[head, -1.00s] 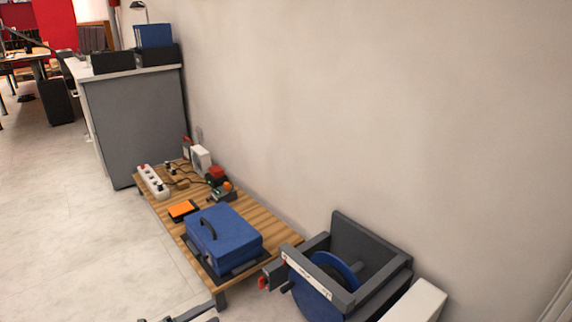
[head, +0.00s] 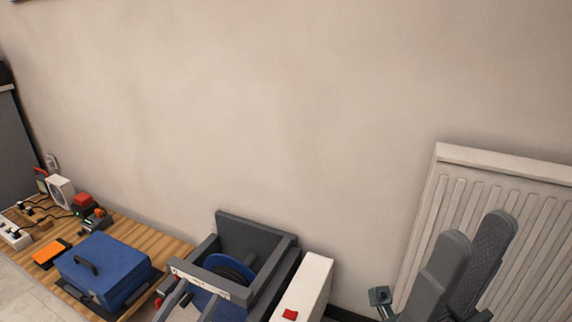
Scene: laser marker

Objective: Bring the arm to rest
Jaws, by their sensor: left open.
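My right gripper (head: 478,225) is large and close at the lower right. Its two dark grey fingers point up, the textured pad of the far finger shows, and the space between them looks empty. The rest of both arms is mostly out of view.
A blue case (head: 105,268) and an orange-topped box (head: 48,254) sit on a low wooden table (head: 165,248) at lower left. A grey frame (head: 257,232) with a blue reel stands beside a white unit (head: 312,278). A radiator (head: 500,160) hangs on the wall at right.

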